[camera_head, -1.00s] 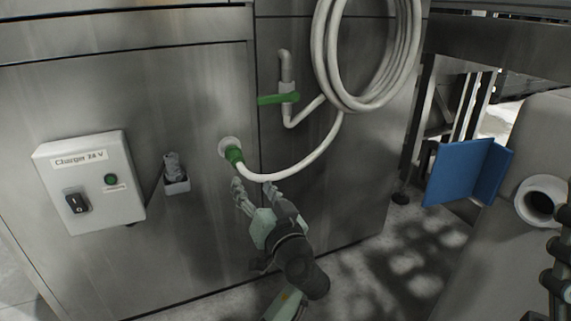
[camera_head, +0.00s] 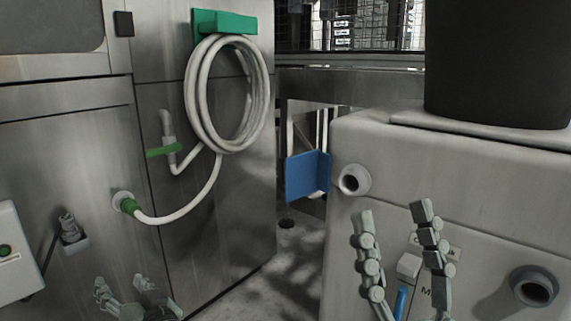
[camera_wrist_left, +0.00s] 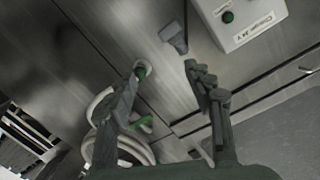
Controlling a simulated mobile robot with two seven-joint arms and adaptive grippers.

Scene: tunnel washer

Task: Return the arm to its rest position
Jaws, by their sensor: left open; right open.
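My left gripper (camera_head: 128,292) is at the bottom left of the head view, low in front of the steel cabinet panel. Its fingers are apart and nothing is between them. In the left wrist view its two fingers (camera_wrist_left: 168,100) stand open and empty, pointing towards the panel. My right gripper (camera_head: 395,250) is at the lower right of the head view with its fingers spread, in front of the light grey machine. I see nothing held in it. The green hose connector (camera_head: 127,204) sits in the panel port above my left gripper, apart from it.
A coiled white hose (camera_head: 228,95) hangs from a green holder (camera_head: 224,22). A green valve handle (camera_head: 163,151) and a dark plug (camera_head: 70,228) are on the cabinet. The grey machine (camera_head: 460,165) has protruding pipe ends. A blue plate (camera_head: 303,177) stands between them.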

